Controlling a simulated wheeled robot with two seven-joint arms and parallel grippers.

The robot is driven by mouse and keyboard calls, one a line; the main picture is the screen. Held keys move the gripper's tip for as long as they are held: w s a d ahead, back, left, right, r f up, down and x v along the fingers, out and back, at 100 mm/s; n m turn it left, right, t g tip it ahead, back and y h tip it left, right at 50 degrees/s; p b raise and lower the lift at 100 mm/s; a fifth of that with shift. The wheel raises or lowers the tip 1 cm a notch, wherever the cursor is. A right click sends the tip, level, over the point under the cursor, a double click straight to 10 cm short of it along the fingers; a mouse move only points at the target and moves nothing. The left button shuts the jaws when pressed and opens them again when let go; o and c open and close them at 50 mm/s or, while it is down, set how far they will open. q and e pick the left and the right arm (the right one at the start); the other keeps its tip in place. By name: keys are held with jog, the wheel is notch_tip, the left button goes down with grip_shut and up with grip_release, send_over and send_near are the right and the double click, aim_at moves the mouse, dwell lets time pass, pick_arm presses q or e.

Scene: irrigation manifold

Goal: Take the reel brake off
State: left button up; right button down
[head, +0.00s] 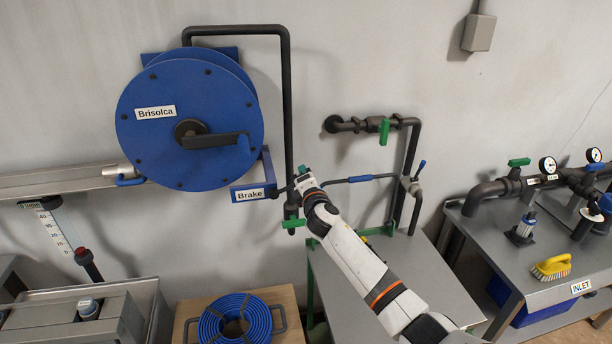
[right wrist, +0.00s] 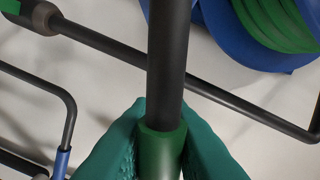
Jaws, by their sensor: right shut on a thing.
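The blue reel (head: 190,125), labelled Brisolca, is on the wall. A bracket labelled Brake (head: 253,194) sits below its right side. A dark lever (head: 283,189) runs right from that bracket to my right gripper (head: 304,180). In the right wrist view the teal fingers (right wrist: 161,150) are shut around the green grip (right wrist: 160,145) at the end of a dark rod (right wrist: 167,60), which looks like the brake lever. The reel with green hose (right wrist: 275,25) shows at that view's upper right. The fingers hide part of the grip. My left gripper is not in view.
A dark pipe (head: 287,100) runs down the wall just behind my right gripper, with a green handle (head: 294,223) low on it. A blue-handled rod (head: 360,179) is to the right. A coiled blue hose (head: 235,320) lies below. A grey table (head: 400,265) stands under my right arm.

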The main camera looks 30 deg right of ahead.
jog(key=shift+r+t, duration=0.3)
jog(key=shift+r, duration=0.25)
jog(key=c, duration=1.5)
grip_release()
jog(key=shift+w, duration=0.1)
jog(key=shift+c, duration=0.2)
jog(key=shift+o, duration=0.7)
jog(key=shift+a, duration=0.1)
jog(key=shift+f, duration=0.15)
jog(key=shift+f, duration=0.1)
jog(key=b+v, duration=0.1)
jog(key=v, duration=1.1)
jog(key=shift+r+b, duration=0.25)
jog(key=shift+b, duration=0.1)
